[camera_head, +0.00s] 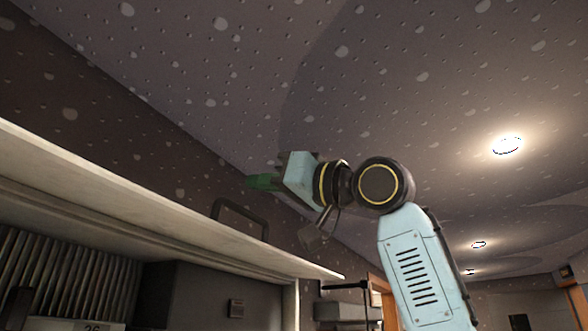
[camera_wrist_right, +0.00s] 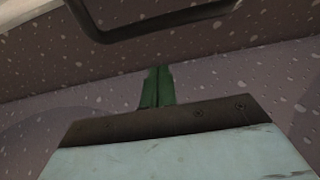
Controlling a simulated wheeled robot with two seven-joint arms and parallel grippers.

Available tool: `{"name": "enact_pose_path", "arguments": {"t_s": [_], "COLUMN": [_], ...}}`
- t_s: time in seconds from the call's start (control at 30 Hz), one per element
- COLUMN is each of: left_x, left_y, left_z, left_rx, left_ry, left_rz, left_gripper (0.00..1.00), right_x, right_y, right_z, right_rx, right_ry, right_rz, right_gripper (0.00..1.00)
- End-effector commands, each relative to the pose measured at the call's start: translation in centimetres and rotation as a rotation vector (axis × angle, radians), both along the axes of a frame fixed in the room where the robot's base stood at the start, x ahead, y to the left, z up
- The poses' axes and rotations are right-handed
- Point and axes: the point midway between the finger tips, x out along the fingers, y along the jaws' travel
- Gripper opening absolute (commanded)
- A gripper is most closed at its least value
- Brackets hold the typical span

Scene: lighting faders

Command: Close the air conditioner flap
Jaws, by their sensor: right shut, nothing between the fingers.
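The air conditioner flap (camera_head: 130,200) is a long pale panel, seen from below, standing out open over the unit's dark interior. A dark bar handle (camera_head: 240,212) rises from its upper side near the right end. My right gripper (camera_head: 252,182), with green fingers, is above the flap, close to the handle and apart from it. In the right wrist view the green fingers (camera_wrist_right: 157,86) are shut together and empty, pointing toward the handle (camera_wrist_right: 150,32), which crosses the top. My left gripper is not in view.
Under the flap are a ribbed grey panel (camera_head: 45,270), a dark box (camera_head: 200,290) and a display (camera_head: 75,325) reading 26. A speckled ceiling (camera_head: 230,60) with round lights (camera_head: 507,146) is overhead. The space right of my right arm looks open.

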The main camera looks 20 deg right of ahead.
Motion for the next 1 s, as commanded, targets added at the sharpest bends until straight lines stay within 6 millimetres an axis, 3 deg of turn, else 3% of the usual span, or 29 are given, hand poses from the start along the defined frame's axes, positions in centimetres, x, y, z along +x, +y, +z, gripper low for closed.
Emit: {"name": "enact_pose_path", "arguments": {"t_s": [0.1,0.3,0.8,1.0], "left_x": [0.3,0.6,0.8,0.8], "left_y": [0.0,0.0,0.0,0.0], "left_z": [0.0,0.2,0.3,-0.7], "left_rx": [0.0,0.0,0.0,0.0], "left_ry": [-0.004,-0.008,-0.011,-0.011], "left_rz": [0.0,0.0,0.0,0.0], "left_gripper": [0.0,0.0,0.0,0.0], "right_x": [-0.1,-0.2,-0.3,-0.4], "right_y": [-0.1,-0.2,-0.2,-0.4], "right_z": [-1.9,-3.5,-4.1,-4.8], "right_rx": [0.0,0.0,0.002,0.03], "right_ry": [0.001,0.001,-0.001,-0.036], "right_rz": [-0.001,-0.001,-0.001,-0.001], "right_gripper": [0.0,0.0,0.0,0.0]}}
